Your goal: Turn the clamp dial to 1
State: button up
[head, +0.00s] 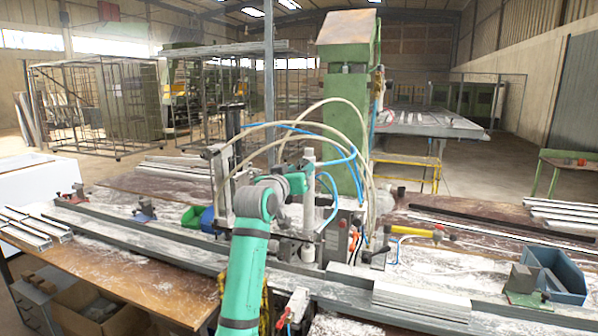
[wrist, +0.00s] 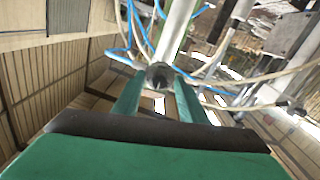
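My gripper (wrist: 157,88) shows two teal fingers spread apart in the wrist view, with a gap between them. A dark round knob (wrist: 160,75) on the end of a pale cylinder (wrist: 177,35) shows between the fingertips. I cannot tell whether the fingers touch it. This may be the clamp dial, but no numbers or pointer can be read. In the head view my gripper (head: 298,179) is at the upper part of the clamp machine, close to a pale upright cylinder (head: 308,205). The dial cannot be made out there.
Blue and cream hoses (head: 330,105) loop around the machine close to my gripper. A long metal rail (head: 130,232) crosses the dusty bench. Pale profiles (head: 420,300) and a blue bin (head: 553,275) lie at the right. A green column (head: 345,120) stands behind.

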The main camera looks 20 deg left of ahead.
grip_shut()
jog(key=shift+n, duration=0.3)
jog(key=n, duration=1.1)
jog(key=shift+f+n, duration=0.1)
jog(key=shift+n, duration=0.2)
dwell(0.4)
grip_release()
